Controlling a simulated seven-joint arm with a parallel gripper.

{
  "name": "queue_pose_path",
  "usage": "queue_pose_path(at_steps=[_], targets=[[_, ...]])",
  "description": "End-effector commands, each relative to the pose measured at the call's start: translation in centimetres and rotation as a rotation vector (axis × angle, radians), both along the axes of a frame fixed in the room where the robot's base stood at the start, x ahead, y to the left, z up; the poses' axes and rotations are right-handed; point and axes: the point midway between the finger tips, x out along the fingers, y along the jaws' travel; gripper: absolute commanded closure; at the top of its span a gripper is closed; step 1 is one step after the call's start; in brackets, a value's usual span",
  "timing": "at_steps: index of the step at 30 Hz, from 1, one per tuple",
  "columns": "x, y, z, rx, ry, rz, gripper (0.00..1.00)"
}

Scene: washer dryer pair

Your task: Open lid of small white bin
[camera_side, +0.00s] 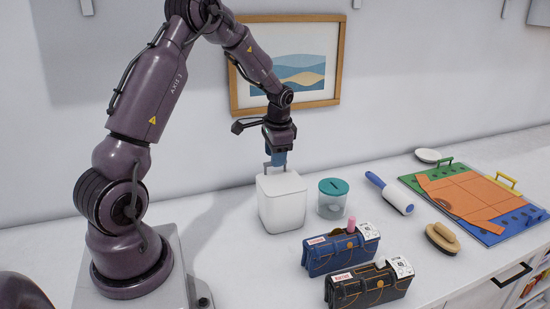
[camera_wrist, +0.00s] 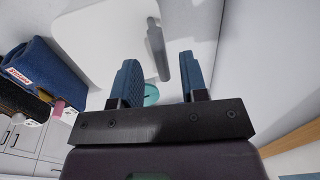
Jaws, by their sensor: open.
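The small white bin (camera_side: 283,205) stands upright on the counter in the side view, and its lid looks closed. My gripper (camera_side: 278,163) points down just above the back of the lid, with its blue fingers apart and nothing held. In the wrist view the white lid (camera_wrist: 95,35) fills the upper part. A thin grey bar (camera_wrist: 157,45), which looks like a lid handle, lies ahead of the gap between the open fingers. I cannot tell whether a finger touches it.
A clear jar with a teal lid (camera_side: 333,197) stands close to the bin's right. Blue (camera_side: 340,250) and black (camera_side: 367,287) bags stand in front. A lint roller (camera_side: 390,193), a brush (camera_side: 442,238) and a colourful board (camera_side: 475,203) lie further right. The wall is close behind.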

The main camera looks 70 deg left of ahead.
Motion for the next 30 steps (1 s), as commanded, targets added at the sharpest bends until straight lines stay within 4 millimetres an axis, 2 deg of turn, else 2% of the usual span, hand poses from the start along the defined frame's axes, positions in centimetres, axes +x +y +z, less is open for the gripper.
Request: queue_pose_path(at_steps=[4,13,14,18,19,30], targets=[[0.00,0.23,-1.08,0.000,0.000,0.001,0.60],[0.00,0.28,-1.27,0.001,-0.001,0.001,0.60],[0.00,0.27,-1.27,0.001,-0.001,0.001,0.65],[0.01,0.27,-1.25,0.001,-0.001,0.001,0.97],[0.01,0.27,-1.25,0.001,-0.001,0.001,1.00],[0.08,0.04,-0.93,0.029,-0.002,-0.003,1.00]])
